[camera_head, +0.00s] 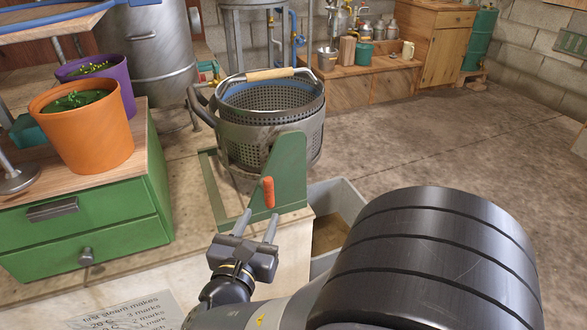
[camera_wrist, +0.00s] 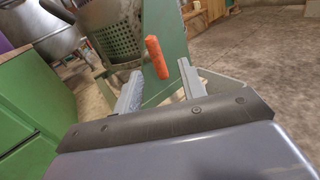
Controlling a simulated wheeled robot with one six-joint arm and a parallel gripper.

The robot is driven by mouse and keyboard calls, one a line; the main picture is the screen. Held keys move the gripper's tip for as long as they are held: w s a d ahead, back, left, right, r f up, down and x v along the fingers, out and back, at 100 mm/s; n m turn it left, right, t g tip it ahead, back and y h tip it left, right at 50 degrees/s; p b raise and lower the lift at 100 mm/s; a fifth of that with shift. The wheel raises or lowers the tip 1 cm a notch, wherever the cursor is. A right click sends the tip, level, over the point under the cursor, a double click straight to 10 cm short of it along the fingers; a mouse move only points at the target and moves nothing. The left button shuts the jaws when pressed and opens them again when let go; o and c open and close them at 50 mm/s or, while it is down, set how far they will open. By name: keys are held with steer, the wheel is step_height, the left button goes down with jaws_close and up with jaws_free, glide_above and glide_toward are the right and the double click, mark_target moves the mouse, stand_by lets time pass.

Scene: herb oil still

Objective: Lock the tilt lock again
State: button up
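The tilt lock shows as an orange handle (camera_head: 267,191) standing nearly upright at the front of the green bracket (camera_head: 287,175). My gripper (camera_head: 258,222) is open and empty, just in front of and below the handle. In the wrist view the orange handle (camera_wrist: 156,57) appears between the two finger lines of my gripper (camera_wrist: 160,68), with space on both sides. I cannot tell whether the fingertips reach as far as the handle. The grey pot (camera_head: 238,143) with a perforated basket (camera_head: 268,95) inside sits behind the bracket. The lock's lower end is not clear.
A green drawer cabinet (camera_head: 88,232) with orange (camera_head: 90,137) and purple (camera_head: 120,73) pots stands at left. A grey bin (camera_head: 343,190) sits low to the right of the bracket. A printed sheet (camera_head: 130,312) lies at front left. The floor at right is open.

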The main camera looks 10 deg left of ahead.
mark_target(267, 188)
steer(key=w+b, duration=0.2)
steer(key=w, duration=0.9)
steer(key=shift+a+r+b, duration=0.1)
steer(key=shift+a+b, duration=0.05)
steer(key=shift+b, duration=0.25)
steer(key=shift+c, duration=0.5)
jaws_close()
